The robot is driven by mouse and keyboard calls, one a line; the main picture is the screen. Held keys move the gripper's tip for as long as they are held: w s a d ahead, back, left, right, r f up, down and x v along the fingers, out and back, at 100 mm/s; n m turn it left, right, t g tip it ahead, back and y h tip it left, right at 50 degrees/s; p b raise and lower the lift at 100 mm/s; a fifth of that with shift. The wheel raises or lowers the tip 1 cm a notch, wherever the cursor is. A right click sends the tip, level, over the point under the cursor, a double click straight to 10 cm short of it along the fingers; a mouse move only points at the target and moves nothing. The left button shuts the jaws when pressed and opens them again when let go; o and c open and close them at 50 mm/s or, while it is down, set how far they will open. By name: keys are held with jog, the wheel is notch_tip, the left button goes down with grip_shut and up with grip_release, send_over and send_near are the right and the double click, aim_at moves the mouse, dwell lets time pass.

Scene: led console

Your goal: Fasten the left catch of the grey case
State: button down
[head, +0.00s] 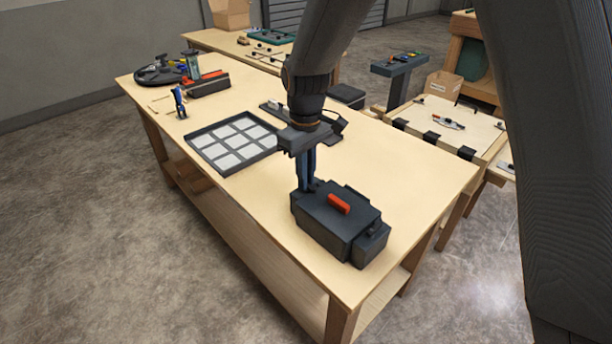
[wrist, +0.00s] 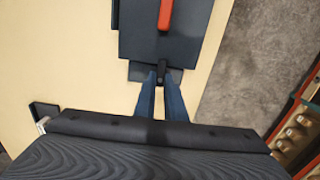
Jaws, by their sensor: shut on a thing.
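The dark grey case (head: 325,222) sits on the workbench near its front right corner, its lid down. A red handle (head: 339,204) lies on its top and also shows in the wrist view (wrist: 165,14). My gripper (head: 307,187) points down at the left end of the case. In the wrist view my gripper's blue fingers (wrist: 161,82) close on the small dark left catch (wrist: 161,70) at the case's end. The fingertips hide part of the catch, and I cannot tell its exact angle.
The wooden workbench (head: 420,180) is clear to the right of the case. A dark tray with pale squares (head: 207,159) lies left of my gripper. A blue-handled tool (head: 180,101) stands farther left. Other benches stand behind.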

jog(key=c, duration=1.8)
grip_release()
jog(key=shift+r+b, duration=1)
jog(key=shift+r, duration=2.95)
jog(key=s+d+f+m, duration=0.1)
jog(key=d, duration=0.3)
jog(key=s+d+m, duration=0.2)
jog(key=d, duration=0.3)
jog(key=s+d+f+m, duration=0.1)
jog(key=d, duration=0.3)
jog(key=shift+s+d+f+t, duration=0.3)
jog(key=shift+s+d, duration=0.05)
jog(key=s+d+f+m, duration=0.1)
jog(key=s+d+m, duration=0.1)
jog(key=s+d, duration=0.1)
jog(key=s+d+f+m, duration=0.1)
jog(key=s+d+m, duration=0.1)
jog(key=s+d, duration=0.2)
jog(key=s+d+f+m, duration=0.1)
jog(key=s+d, duration=0.2)
jog(key=d, duration=0.1)
jog(key=shift+s+d+f+m+t, duration=0.15)
jog(key=shift+s+f+m+t, duration=0.2)
jog(key=shift+m+t, duration=0.05)
